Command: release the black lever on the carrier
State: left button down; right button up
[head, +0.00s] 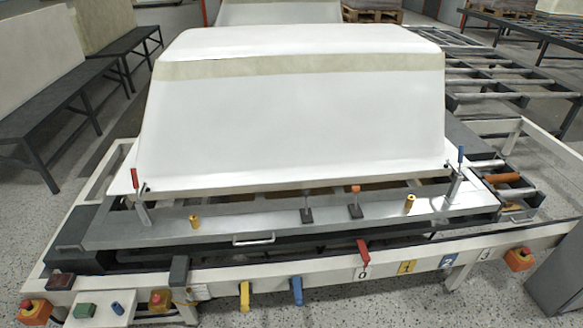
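A white bathtub shell (295,120) sits upside down on the metal carrier (210,222) in front of me. On the carrier's front edge is a small dark upright lever (307,203) on a black base, the closest match to the black lever. Beside it to the right stands a similar one with an orange-red top (355,200). A clamp with a red handle (134,180) is at the carrier's left corner, and one with a blue handle (460,155) at its right corner; both stand upright. Neither of my grippers is in view.
Yellow pins (410,202) and a handle (253,240) are on the carrier's front. The white frame below bears a red lever (363,252), yellow (244,295) and blue (297,291) levers, and buttons (520,259). Dark benches (60,105) stand left; a roller rack (500,75) right.

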aim_at(305, 193)
jog(key=i+j+z, duration=0.1)
jog(key=i+j, duration=0.15)
jog(key=i+j+z, duration=0.1)
jog(key=j, duration=0.35)
jog(key=i+j, duration=0.35)
jog(key=j+z, duration=0.05)
